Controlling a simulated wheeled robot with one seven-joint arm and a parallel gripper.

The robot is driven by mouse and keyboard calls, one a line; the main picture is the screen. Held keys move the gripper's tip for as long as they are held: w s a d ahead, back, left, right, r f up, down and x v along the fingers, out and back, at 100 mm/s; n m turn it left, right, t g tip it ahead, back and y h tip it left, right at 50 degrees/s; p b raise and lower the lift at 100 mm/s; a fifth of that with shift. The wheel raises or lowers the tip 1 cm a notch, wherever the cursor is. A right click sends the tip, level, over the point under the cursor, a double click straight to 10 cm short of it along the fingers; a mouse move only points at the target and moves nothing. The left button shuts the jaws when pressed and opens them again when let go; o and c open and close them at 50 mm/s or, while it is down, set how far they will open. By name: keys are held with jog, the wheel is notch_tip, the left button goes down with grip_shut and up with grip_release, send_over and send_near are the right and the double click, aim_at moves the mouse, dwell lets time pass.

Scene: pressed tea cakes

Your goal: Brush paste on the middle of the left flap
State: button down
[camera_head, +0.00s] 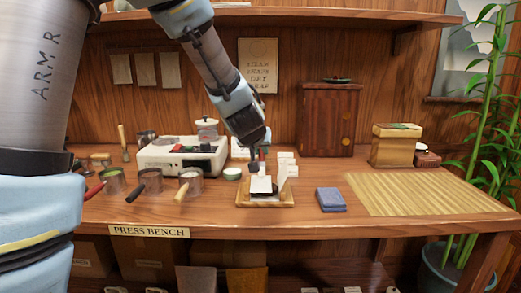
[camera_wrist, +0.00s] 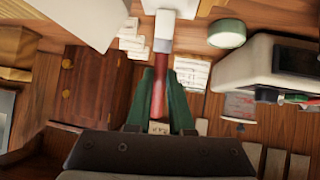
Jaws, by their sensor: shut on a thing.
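My gripper (camera_head: 254,150) is shut on a brush (camera_wrist: 159,70); in the wrist view its green fingers (camera_wrist: 160,90) close around the red handle. The brush points down, its pale head (camera_wrist: 163,30) beyond the fingers. In the camera_head view it is just above the wooden board (camera_head: 284,200) on the bench. On the board stand a white left flap (camera_head: 261,185) and a white right flap (camera_head: 281,178), with something dark between them. The brush head overlaps the top of the left flap; I cannot tell whether they touch. A large white sheet (camera_wrist: 70,18) shows in the wrist view.
A small green-rimmed bowl (camera_head: 232,173) stands left of the board. A white machine (camera_head: 182,158) and several handled tins (camera_head: 150,181) are further left. White blocks (camera_head: 288,160) stand behind. A blue cloth (camera_head: 330,199) and a bamboo mat (camera_head: 425,194) lie to the right.

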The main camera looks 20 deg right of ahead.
jog(key=shift+s+a+p, duration=0.15)
jog(key=shift+s+a, duration=0.35)
jog(key=shift+s, duration=0.55)
jog(key=shift+s+a+p, duration=0.1)
jog(key=shift+s+a, duration=0.4)
jog(key=shift+s, duration=0.55)
jog(key=shift+s+a+p, duration=0.15)
jog(key=shift+s+a, duration=0.35)
jog(key=shift+s, duration=0.55)
jog(key=shift+w+d+p, duration=0.2)
jog(key=shift+w+d, duration=0.35)
jog(key=shift+w, duration=0.6)
jog(key=shift+w+d+p, duration=0.2)
jog(key=shift+w+d, duration=0.3)
jog(key=shift+w, duration=0.65)
jog(key=shift+w+d+p, duration=0.2)
jog(key=shift+w+d, duration=0.35)
jog(key=shift+w, duration=0.6)
notch_tip(320, 180, up, 6)
jog(key=p, duration=0.6)
jog(key=shift+r, duration=0.1)
notch_tip(320, 180, up, 3)
jog(key=p, duration=0.3)
